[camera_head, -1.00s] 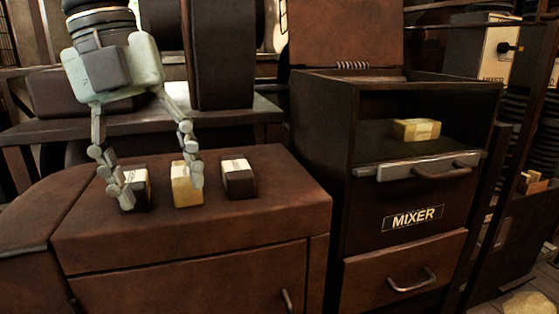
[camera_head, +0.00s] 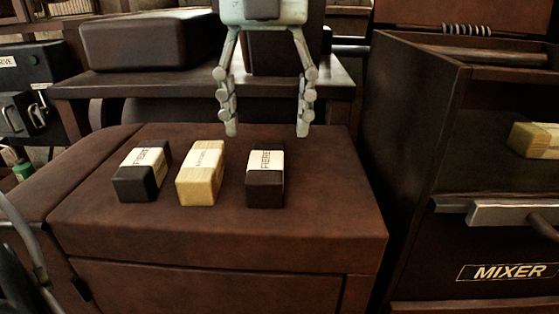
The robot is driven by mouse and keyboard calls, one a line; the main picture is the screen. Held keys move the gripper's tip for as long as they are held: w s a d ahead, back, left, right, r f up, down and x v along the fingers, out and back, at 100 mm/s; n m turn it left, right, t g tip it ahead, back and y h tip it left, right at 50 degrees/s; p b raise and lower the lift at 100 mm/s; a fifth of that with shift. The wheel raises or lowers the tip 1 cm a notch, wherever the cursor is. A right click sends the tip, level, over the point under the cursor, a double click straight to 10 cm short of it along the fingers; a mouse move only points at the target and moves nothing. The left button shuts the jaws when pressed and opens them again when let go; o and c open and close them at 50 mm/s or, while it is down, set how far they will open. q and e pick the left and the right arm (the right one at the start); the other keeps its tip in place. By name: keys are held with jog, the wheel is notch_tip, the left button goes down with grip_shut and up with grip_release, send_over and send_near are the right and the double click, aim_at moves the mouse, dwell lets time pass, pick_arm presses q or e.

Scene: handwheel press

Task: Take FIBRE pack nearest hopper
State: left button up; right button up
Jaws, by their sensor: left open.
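Three packs stand in a row on the brown cabinet top (camera_head: 330,200). The right one is a dark pack (camera_head: 265,190) with a pale label reading FIBRE. The left one is a similar dark pack (camera_head: 140,184) with a pale label that seems to read the same. Between them is a yellow pack (camera_head: 202,175), its label too small to read surely. My left gripper (camera_head: 268,132) hangs fingers down, open and empty, above and behind the right dark pack. Its fingers are wide apart and appear clear of the packs. My right gripper is not in view.
The dark mixer (camera_head: 420,150) with its MIXER label stands on the right, a yellow pack (camera_head: 534,140) inside its open compartment. A handle bar (camera_head: 510,212) juts from its front. A dark shelf (camera_head: 180,84) lies behind the packs. The cabinet top right of the packs is clear.

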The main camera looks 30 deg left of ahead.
aim_at(266, 159)
pick_arm(q)
notch_tip(266, 159, down, 7)
jog(key=shift+s+r, duration=0.15)
jog(key=c, duration=1.3)
jog(key=shift+r, duration=0.15)
